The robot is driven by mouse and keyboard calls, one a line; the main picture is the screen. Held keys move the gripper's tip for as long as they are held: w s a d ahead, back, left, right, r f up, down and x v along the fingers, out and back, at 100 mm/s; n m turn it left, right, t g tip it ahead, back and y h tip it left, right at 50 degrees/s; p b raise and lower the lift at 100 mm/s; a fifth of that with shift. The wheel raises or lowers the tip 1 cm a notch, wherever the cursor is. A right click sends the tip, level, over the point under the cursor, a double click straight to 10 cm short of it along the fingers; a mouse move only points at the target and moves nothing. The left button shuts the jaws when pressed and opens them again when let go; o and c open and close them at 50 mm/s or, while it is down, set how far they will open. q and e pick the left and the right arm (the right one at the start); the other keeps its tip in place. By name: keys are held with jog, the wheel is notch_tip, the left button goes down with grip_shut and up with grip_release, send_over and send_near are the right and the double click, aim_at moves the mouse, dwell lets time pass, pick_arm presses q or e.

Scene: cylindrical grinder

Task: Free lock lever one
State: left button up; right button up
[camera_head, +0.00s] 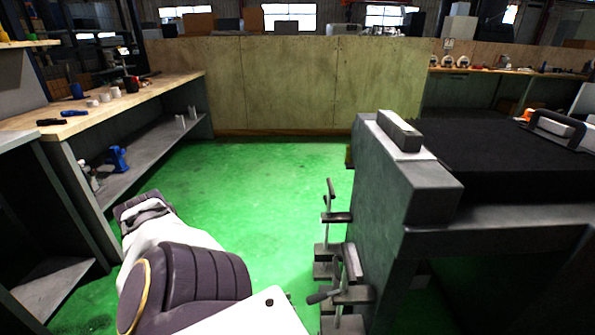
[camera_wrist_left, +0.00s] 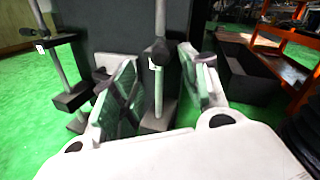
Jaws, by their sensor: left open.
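Two lock levers, grey rods with dark handles and blocks, stand along the side of the dark grinder body. In the head view one is farther back (camera_head: 328,205) and one nearer (camera_head: 352,265). In the left wrist view, one lever's upright rod (camera_wrist_left: 159,90), with a dark knob, stands between the fingers of my left gripper (camera_wrist_left: 158,66). The gripper is open, with a finger on either side and visible gaps. Another lever (camera_wrist_left: 62,62) stands to the left, outside the fingers. I cannot tell which is lever one. In the head view the left fingers are not clearly visible.
The grinder body (camera_head: 385,190) with its black top (camera_head: 500,150) fills the right. A workbench (camera_head: 110,97) with tools and cups runs along the left. Green floor (camera_head: 260,180) between them is free. A dark open bin (camera_wrist_left: 245,75) stands at the right in the left wrist view.

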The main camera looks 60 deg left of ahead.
pick_arm(q)
jog(key=shift+v, duration=0.75)
jog(key=shift+s, duration=0.15)
